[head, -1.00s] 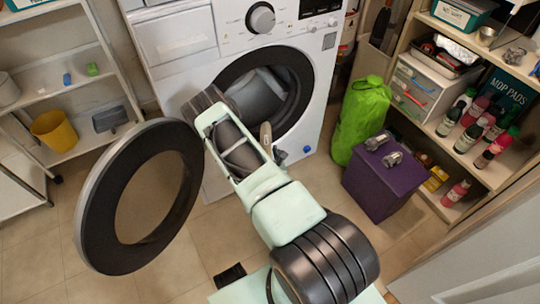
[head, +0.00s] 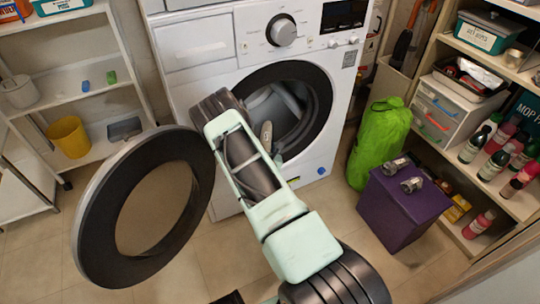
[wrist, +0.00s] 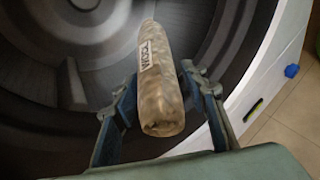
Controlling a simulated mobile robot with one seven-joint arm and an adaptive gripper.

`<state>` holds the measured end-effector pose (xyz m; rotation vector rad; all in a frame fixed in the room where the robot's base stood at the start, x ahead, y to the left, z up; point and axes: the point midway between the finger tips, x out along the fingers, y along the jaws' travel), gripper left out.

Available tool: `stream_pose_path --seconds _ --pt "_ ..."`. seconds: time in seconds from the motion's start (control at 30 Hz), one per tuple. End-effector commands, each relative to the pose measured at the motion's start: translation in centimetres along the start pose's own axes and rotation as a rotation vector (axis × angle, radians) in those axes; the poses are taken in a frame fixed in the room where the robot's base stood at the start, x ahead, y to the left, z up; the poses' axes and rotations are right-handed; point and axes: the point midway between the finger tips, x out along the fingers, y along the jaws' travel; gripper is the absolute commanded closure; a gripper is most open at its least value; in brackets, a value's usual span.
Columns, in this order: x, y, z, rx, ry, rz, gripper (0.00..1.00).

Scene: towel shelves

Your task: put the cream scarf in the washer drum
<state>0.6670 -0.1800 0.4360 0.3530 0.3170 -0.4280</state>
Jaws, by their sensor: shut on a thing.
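The cream scarf (wrist: 158,85) is a rolled, mottled beige bundle with a printed label, held between the two blue fingers of my gripper (wrist: 160,100) in the wrist view. In the head view a small beige part of the scarf (head: 266,134) shows beside my arm, in front of the drum opening. My gripper is mostly hidden behind my arm there. The washer drum (head: 290,105) is the dark round opening in the white washer (head: 225,75). In the wrist view the scarf's far end points at the grey drum interior (wrist: 95,55); I cannot tell whether it is past the rim.
The round washer door (head: 105,220) hangs open on the left, close to my arm. A green bag (head: 380,140) and a purple box (head: 398,208) stand on the right. Shelves stand on both sides. A blue item (wrist: 292,71) is on the washer's front, low right.

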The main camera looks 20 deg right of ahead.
Motion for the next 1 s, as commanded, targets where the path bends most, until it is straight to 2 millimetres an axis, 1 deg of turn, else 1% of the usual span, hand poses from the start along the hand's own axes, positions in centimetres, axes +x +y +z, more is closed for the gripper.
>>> stream_pose_path --seconds 0.03,0.1,0.57,1.0 --pt "0.7 0.3 0.0 0.001 -0.003 0.002 0.88" --pt "1.4 0.7 0.2 0.002 -0.003 0.002 0.88" --pt "6.1 3.3 1.2 0.002 -0.003 0.001 0.88" --pt "10.5 5.9 2.6 0.0 -0.002 0.001 0.88"
